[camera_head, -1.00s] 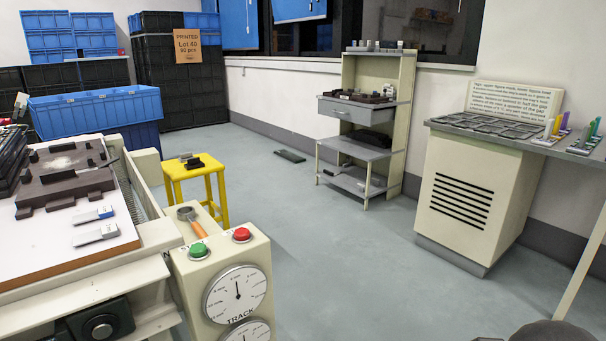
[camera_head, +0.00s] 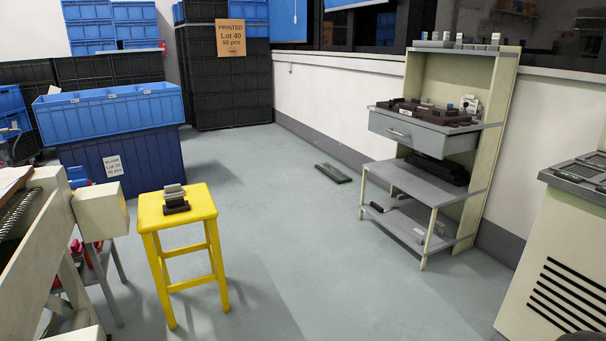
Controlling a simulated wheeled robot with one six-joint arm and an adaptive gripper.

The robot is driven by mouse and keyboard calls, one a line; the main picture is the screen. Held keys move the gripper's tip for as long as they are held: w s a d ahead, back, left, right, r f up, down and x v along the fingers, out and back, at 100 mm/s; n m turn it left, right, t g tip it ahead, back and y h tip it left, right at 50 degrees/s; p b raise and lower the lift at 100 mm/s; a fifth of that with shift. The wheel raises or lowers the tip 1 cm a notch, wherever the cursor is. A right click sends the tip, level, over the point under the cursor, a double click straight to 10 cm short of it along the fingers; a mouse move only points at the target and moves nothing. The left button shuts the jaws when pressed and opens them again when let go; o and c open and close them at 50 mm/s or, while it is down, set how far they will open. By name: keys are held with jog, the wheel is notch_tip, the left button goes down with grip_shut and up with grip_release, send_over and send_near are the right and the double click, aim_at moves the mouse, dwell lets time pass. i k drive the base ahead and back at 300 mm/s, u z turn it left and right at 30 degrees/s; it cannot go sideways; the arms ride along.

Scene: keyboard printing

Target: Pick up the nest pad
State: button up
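No label marks the nest pad, so I cannot tell for certain which thing it is. A flat dark green pad-like piece (camera_head: 334,173) lies on the floor near the back wall, left of the shelf unit. A small dark block with grey pieces (camera_head: 175,199) sits on top of the yellow stool (camera_head: 205,201). More dark blocks (camera_head: 424,112) lie on the upper surface of the shelf unit (camera_head: 493,105). My gripper is not in view.
Blue and black crates (camera_head: 112,108) stand at the back left. A cream machine stands at the left edge. A cream cabinet with a vent (camera_head: 570,240) stands at the right. The grey floor (camera_head: 320,250) between stool and shelf is clear.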

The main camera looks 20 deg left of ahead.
aim_at(173, 191)
jog(key=u, duration=0.4)
jog(key=i, duration=2.05)
jog(key=u, duration=1.5)
jog(key=i, duration=1.5)
jog(key=u, duration=0.7)
